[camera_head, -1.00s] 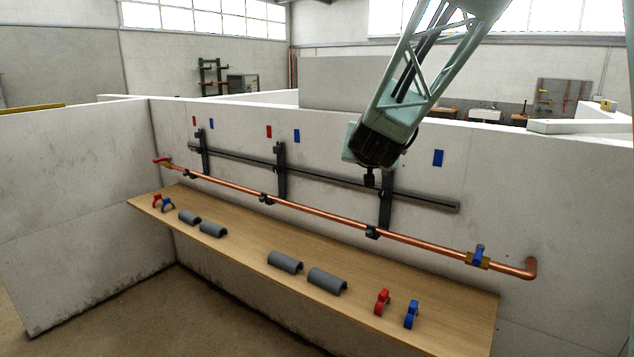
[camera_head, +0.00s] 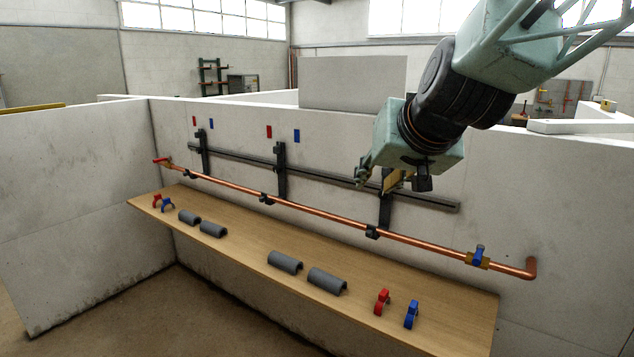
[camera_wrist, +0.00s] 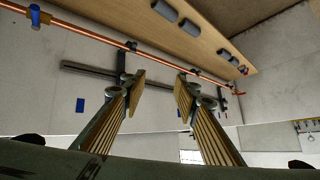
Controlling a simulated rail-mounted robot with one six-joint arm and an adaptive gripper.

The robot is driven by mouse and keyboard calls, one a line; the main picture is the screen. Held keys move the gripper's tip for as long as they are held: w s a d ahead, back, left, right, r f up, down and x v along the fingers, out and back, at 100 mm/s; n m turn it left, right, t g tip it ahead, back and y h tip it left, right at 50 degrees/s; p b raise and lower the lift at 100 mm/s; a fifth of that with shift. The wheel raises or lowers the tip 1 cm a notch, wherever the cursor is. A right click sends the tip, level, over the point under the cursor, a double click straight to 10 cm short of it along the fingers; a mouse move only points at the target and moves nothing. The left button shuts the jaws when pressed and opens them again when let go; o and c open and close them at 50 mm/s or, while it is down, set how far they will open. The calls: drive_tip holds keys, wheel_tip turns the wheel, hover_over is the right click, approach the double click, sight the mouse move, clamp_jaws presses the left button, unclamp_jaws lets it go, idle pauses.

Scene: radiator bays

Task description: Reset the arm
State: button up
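My gripper (camera_head: 378,181) hangs in front of the wall's right part, above the copper pipe (camera_head: 315,216) and apart from it. In the wrist view my gripper (camera_wrist: 160,92) is open, its two ribbed fingers spread with nothing between them. The copper pipe also shows in the wrist view (camera_wrist: 90,32), beyond the fingers. The arm hides part of the wall behind it.
A wooden shelf (camera_head: 240,250) under the pipe carries grey half-shells (camera_head: 285,262), red clips (camera_head: 381,301) and blue clips (camera_head: 411,314). A blue-handled valve (camera_head: 479,256) sits at the pipe's right. A grey rail (camera_head: 330,178) with brackets runs behind. Space around the gripper looks clear.

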drive_tip(key=s+d+f+g, duration=0.2)
drive_tip(key=s, duration=1.1)
drive_tip(key=s+d+f+g+h, duration=0.1)
drive_tip(key=s+d+f+g, duration=0.1)
drive_tip(key=s, duration=1.1)
drive_tip(key=s+d+f+g, duration=0.2)
drive_tip(key=s+d+f, duration=0.2)
drive_tip(key=s, duration=1)
drive_tip(key=shift+d+n+h, duration=0.15)
drive_tip(key=shift+n+h, duration=0.15)
drive_tip(key=shift+n, duration=0.1)
drive_tip(key=o, duration=0.3)
